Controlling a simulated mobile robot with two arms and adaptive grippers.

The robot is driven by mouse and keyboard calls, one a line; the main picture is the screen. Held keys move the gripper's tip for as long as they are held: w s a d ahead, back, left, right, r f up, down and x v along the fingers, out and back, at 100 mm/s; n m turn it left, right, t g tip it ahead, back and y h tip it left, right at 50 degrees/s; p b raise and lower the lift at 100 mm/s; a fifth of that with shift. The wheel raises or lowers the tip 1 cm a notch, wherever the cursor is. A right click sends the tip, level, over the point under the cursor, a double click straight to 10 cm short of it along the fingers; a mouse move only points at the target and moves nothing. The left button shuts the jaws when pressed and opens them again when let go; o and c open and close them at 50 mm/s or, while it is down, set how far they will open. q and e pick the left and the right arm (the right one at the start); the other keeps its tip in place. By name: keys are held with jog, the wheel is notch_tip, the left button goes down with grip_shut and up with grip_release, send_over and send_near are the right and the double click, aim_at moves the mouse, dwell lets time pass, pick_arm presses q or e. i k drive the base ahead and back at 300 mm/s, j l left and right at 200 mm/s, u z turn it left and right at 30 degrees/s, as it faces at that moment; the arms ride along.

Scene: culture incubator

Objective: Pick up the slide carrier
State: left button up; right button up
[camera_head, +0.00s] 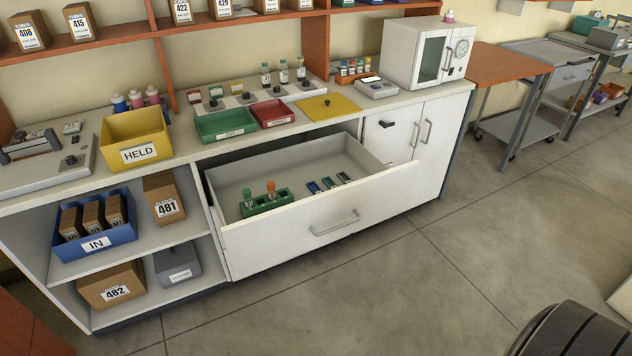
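No object is clearly recognisable as the slide carrier. To the right of the rack, a few small flat blue and dark pieces (328,183) lie on the drawer floor. They may be slide holders, but they are too small to tell. Neither of my grippers is in view.
The counter (190,150) carries a yellow HELD bin (138,138), a green tray (226,124), a red tray (272,113), a yellow mat (328,107) and a white incubator (425,52). The drawer juts out over open floor (400,290). Shelves at left hold boxes and a blue IN bin (95,243).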

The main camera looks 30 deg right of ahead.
aim_at(312, 186)
jog(key=i+j, duration=0.15)
jog(key=i, duration=0.15)
jog(key=i+l, duration=0.25)
jog(key=i+l+z, duration=0.1)
jog(key=i+l, duration=0.15)
jog(key=i, duration=0.15)
jog(key=i+l, duration=0.1)
jog(key=l, duration=1.05)
jog(key=i+l+z, duration=0.1)
jog(key=l, duration=0.45)
jog(key=i, duration=0.05)
